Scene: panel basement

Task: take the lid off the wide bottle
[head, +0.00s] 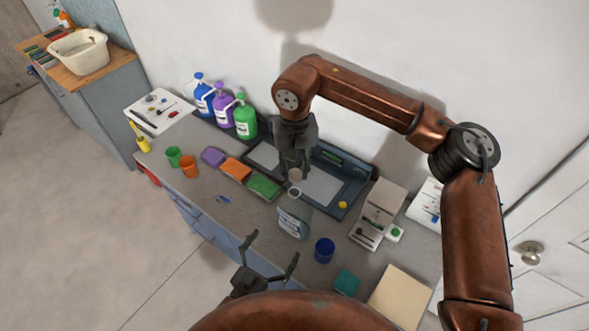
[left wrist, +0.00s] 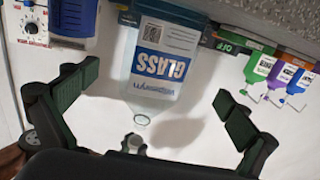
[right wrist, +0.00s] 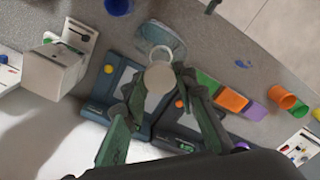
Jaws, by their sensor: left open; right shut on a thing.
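The wide bottle (head: 293,221) is clear, with a label reading GLASS, and stands near the counter's front edge. Its open mouth (head: 295,192) shows as a pale ring in the head view, and the neck is bare in the left wrist view (left wrist: 141,120). My right gripper (head: 296,164) is shut on a round pale lid (right wrist: 159,78), held just above and behind the mouth, apart from it. My left gripper (head: 272,250) is open and empty, in front of the bottle; the left wrist view shows the bottle (left wrist: 155,65) beyond and between its spread fingers.
A dark blue cup (head: 324,250) stands right of the bottle. A dark tray-like panel (head: 352,185) lies behind it. Orange (head: 236,169) and green (head: 263,186) trays lie to the left. Coloured pump bottles (head: 244,118) stand by the wall. A beige box (head: 383,203) stands at right.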

